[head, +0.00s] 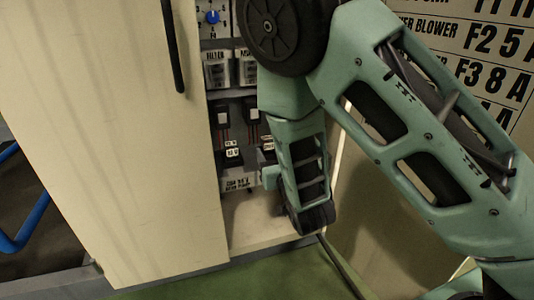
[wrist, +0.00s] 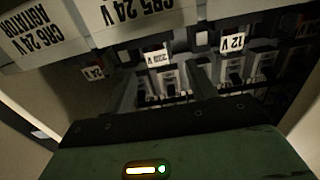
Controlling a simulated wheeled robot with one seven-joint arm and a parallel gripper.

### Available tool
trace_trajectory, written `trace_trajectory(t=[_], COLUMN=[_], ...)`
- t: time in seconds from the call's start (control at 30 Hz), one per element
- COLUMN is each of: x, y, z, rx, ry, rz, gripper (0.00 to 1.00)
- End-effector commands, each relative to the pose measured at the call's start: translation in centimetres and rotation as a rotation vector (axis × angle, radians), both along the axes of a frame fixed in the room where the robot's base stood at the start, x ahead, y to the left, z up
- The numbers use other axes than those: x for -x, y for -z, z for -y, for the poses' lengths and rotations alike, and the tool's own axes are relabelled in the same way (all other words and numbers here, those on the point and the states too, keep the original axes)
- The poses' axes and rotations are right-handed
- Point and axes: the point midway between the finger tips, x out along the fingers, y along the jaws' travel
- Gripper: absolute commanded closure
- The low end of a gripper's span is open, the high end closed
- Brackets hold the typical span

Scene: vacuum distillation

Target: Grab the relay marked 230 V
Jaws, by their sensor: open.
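A relay with a small white label (wrist: 158,58) sits in the row near the middle of the wrist view. The label is upside down and seems to read 230 V, but it is small. To its right is a relay labelled 12 V (wrist: 232,41), and a 24 label (wrist: 93,73) shows at the left. My gripper (wrist: 163,88) is open, its dark fingers reaching toward the row around the middle relay. I cannot tell whether they touch it. In the head view my gripper (head: 268,175) is inside the cabinet at the lower relay row, partly hidden by my wrist.
The cabinet's cream door (head: 110,130) stands open at the left. A marked panel (head: 480,60) is at the right; the cabinet floor is clear.

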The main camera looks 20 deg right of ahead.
Motion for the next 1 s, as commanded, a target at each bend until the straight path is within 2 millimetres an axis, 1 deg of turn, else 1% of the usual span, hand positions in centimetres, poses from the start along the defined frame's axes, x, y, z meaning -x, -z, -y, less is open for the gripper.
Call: trace_trajectory(t=[0.03, 0.1, 0.27, 0.5, 0.6, 0.7, 0.87, 0.9, 0.97, 1.0], x=[-0.6, -1.2, -2.1, -5.5, -6.4, -6.7, -6.7, -6.7, -6.7, -6.7], y=[0.2, 0.1, 0.1, 0.0, -0.2, -0.3, -0.3, -0.3, -0.3, -0.3], z=[0.0, 0.0, 0.0, 0.2, 0.2, 0.3, 0.3, 0.3, 0.3, 0.2], rx=[-0.001, -0.001, -0.001, -0.001, 0.0, 0.0, 0.001, 0.001, 0.001, 0.0], ry=[0.001, 0.0, 0.0, 0.0, -0.001, -0.001, 0.0, 0.0, -0.001, -0.001], rz=[0.002, 0.001, 0.002, 0.003, 0.002, 0.0, -0.001, -0.001, -0.001, -0.001], gripper=[0.44, 0.44, 0.44, 0.44, 0.44, 0.44, 0.44, 0.49, 0.66, 0.77])
